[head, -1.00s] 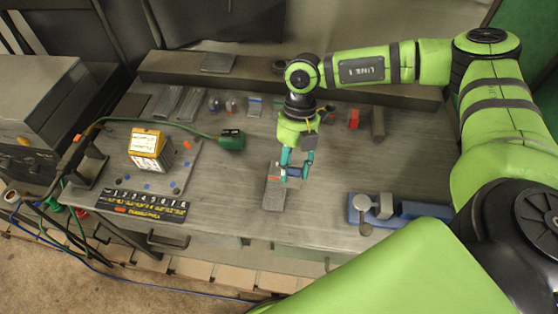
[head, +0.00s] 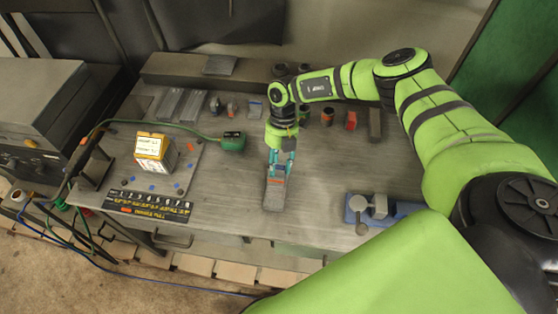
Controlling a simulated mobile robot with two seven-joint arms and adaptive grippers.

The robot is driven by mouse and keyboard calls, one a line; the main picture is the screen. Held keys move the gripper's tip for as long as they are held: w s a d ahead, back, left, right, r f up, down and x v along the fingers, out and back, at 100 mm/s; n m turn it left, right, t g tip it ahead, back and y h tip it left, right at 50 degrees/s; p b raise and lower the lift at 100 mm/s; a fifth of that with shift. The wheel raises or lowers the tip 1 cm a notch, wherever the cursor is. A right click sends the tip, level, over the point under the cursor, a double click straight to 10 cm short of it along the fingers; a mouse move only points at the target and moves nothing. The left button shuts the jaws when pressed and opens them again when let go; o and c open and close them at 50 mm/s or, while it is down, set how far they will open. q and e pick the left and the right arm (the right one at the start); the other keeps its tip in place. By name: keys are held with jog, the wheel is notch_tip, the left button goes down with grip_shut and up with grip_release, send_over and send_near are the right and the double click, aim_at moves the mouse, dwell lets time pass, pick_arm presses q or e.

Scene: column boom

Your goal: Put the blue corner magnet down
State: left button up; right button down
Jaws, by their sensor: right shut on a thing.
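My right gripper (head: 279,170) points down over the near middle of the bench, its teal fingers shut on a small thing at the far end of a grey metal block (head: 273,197). The held thing is mostly hidden by the fingers; it appears to be the blue corner magnet, but its shape is too small to make out. A small orange-red patch shows on the block just below the fingertips. I cannot tell whether the held thing touches the block. My left gripper is not in view.
A blue vise-like tool (head: 380,208) stands at the right front. A green box (head: 232,141) on a cable and a yellow-white box (head: 152,150) on a plate stand to the left. Several small parts line the back. Bench around the block is clear.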

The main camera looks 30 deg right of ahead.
jog(key=shift+s, duration=0.1)
jog(key=c, duration=0.7)
grip_release()
jog(key=shift+f, duration=0.1)
jog(key=b+v, duration=0.4)
jog(key=v, duration=0.8)
